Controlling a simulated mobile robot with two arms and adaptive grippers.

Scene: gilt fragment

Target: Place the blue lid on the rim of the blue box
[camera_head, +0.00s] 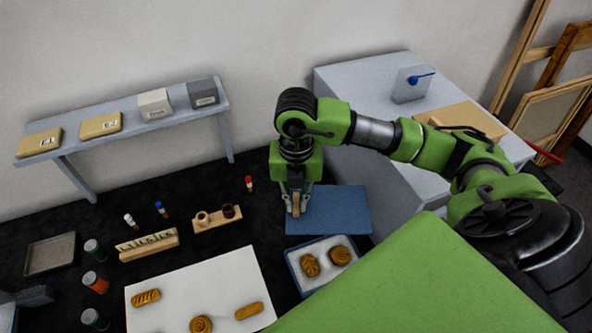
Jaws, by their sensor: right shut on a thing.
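The blue lid (345,212) is a flat blue panel behind the blue box. The blue box (293,269) is a shallow open box with a pale inside, and two golden carved fragments (310,265) lie in it. My right gripper (296,206) points down at the left part of the lid. It is shut on a small tan handle there, which seems to belong to the lid. I cannot tell whether the lid rests on the dark surface or hangs just above it. The lid is apart from most of the box rim.
A white sheet (180,285) with golden fragments lies left of the box. A wooden vial rack (149,246), a small wooden holder (217,220), jars and a grey tray (50,254) stand further left. A grey table (350,75) is behind right. My green arm crosses the right side.

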